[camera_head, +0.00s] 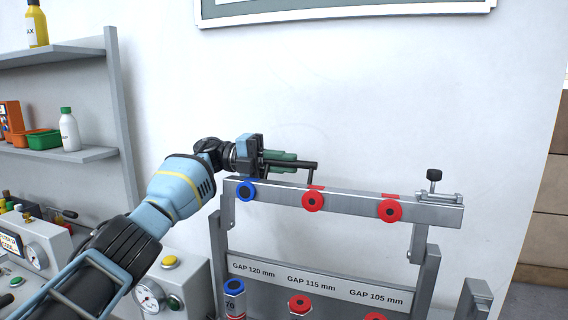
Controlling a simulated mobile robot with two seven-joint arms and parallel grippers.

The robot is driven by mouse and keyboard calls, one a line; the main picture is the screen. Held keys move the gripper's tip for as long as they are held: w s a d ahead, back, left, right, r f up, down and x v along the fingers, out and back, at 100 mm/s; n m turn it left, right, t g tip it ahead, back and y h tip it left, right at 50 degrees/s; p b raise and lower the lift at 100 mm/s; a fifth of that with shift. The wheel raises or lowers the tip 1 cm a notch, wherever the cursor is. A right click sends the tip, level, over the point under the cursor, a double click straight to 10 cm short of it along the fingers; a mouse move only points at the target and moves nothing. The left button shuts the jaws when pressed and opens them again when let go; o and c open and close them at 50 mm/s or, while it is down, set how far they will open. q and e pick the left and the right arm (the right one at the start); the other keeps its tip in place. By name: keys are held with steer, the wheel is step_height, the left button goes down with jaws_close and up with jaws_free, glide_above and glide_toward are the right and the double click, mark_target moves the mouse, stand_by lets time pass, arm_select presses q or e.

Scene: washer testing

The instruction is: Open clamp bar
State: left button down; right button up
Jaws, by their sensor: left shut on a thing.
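The clamp bar (352,199) is a grey metal bar across the top of the test stand. It carries one blue round fitting (246,191) at the left and two red ones (312,201) to the right. A black clamp knob (434,176) sits on a latch at the bar's right end. My right gripper is not in view.
Below the bar is a plate with gap labels (318,283) and lower blue and red fittings. Gauge boxes (180,290) stand at the lower left. A shelf (75,154) with bottles is on the left. A white wall is behind.

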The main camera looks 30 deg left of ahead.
mark_target(265, 162)
arm_select(q)
steer(key=c, duration=1.4)
jaws_free()
steer(key=shift+r, duration=0.1)
steer(key=shift+o, duration=0.2)
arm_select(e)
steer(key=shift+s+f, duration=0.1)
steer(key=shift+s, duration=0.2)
arm_select(q)
steer(key=shift+a, duration=0.15)
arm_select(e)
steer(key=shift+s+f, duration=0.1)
